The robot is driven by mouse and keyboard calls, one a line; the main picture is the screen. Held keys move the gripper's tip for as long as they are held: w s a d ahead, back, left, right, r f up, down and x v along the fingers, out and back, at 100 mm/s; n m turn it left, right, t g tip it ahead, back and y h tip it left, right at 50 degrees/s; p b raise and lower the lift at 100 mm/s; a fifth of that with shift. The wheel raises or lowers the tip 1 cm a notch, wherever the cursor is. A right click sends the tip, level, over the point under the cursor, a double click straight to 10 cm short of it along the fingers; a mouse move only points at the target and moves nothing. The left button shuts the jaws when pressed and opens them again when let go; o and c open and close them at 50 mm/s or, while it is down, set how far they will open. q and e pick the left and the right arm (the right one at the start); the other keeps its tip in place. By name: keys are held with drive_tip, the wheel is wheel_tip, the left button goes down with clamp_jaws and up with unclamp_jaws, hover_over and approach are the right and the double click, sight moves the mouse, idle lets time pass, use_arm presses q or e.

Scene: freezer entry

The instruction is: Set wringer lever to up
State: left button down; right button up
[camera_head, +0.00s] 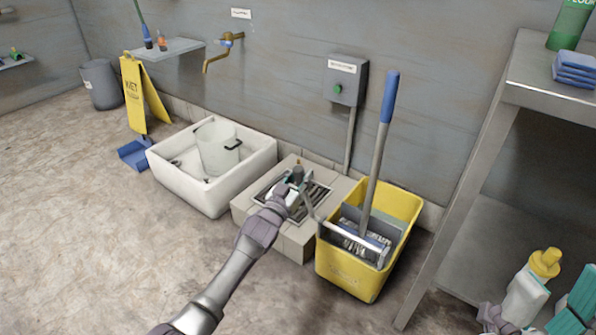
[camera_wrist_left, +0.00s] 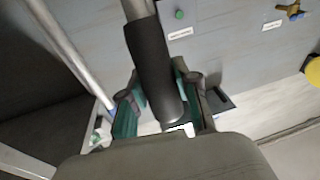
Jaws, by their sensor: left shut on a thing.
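The wringer (camera_head: 370,240) sits in the yellow mop bucket (camera_head: 345,272). Its metal lever (camera_head: 312,212) rises at a tilt from the wringer's left side toward my left gripper. My left gripper (camera_head: 291,187) is shut around the dark grip at the lever's end. In the left wrist view the dark grip (camera_wrist_left: 158,70) lies between the teal-padded fingers (camera_wrist_left: 160,108), with the metal shaft beyond it. Greyish-purple parts at the lower right edge of the head view look like my right gripper (camera_head: 497,321); its fingertips are not clear.
A blue-handled mop (camera_head: 385,110) stands in the bucket. A floor drain block (camera_head: 258,215) and white basin (camera_head: 175,180) lie to the left. A metal shelf table (camera_head: 500,110) stands close on the right, with a yellow-capped bottle (camera_head: 530,285) below. The front floor is clear.

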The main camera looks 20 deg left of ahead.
use_arm(q)
drive_tip(key=shift+w+d+r+g+p, duration=0.2)
drive_tip(key=shift+w+r+g+p, duration=0.1)
drive_tip(key=shift+w+p, duration=0.3)
drive_tip(key=shift+w+d+r+g+p, duration=0.2)
drive_tip(key=shift+w+r+p, duration=0.05)
drive_tip(key=shift+w+p, duration=0.3)
use_arm(e)
drive_tip(key=w+a+f+g+h, duration=0.2)
drive_tip(key=w+f+g, duration=0.2)
drive_tip(key=w+g, duration=0.45)
use_arm(q)
drive_tip(key=w+p, duration=0.1)
drive_tip(key=w+d+g, duration=0.1)
drive_tip(key=w, duration=0.1)
drive_tip(key=w+g+p, duration=0.1)
drive_tip(key=w, duration=0.1)
drive_tip(key=shift+d+r+m+y+p, duration=0.2)
drive_tip(key=shift+d+m+y+p, duration=0.1)
drive_tip(key=shift+d+p, duration=0.1)
use_arm(e)
drive_tip(key=w+f+g+h, duration=0.2)
drive_tip(key=w+f+g, duration=0.3)
drive_tip(key=f, duration=0.6)
drive_tip(key=shift+w+d+g+h, duration=0.2)
drive_tip(key=shift+d+g+h, duration=0.15)
drive_tip(key=shift+g, duration=0.2)
